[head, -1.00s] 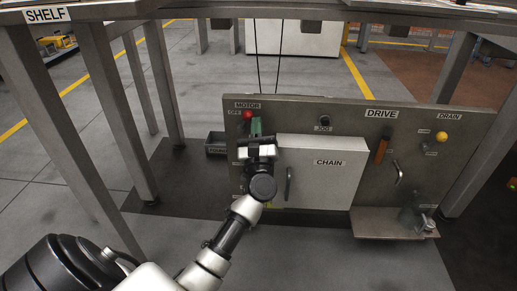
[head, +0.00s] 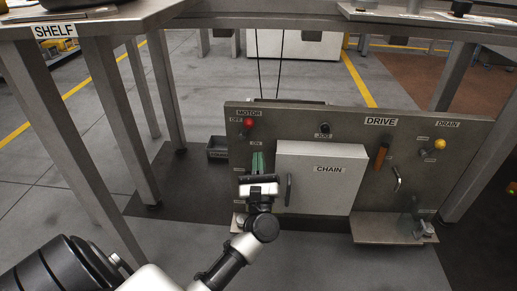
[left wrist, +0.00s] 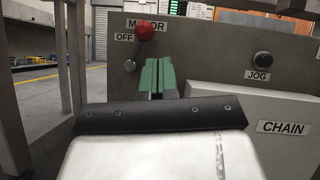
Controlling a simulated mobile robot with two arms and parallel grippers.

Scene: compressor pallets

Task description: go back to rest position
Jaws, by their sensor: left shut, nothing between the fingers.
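My left gripper (head: 257,163) is in front of the grey panel (head: 340,112), left of the white CHAIN door (head: 318,180). Its green fingers are shut and hold nothing. In the left wrist view the fingers (left wrist: 157,76) point up toward the panel, below the red knob (left wrist: 145,33) beside the MOTOR and OFF labels. That knob also shows in the head view (head: 248,122), above my gripper. I cannot tell how far the fingertips are from the panel. My right gripper is not in view.
The panel carries a JOG button (head: 324,129), an orange DRIVE handle (head: 382,157) and a yellow DRAIN knob (head: 440,144). A small ledge (head: 385,230) juts out at lower right. The SHELF table (head: 95,28) and its legs stand at left. A dark bin (head: 217,148) sits behind.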

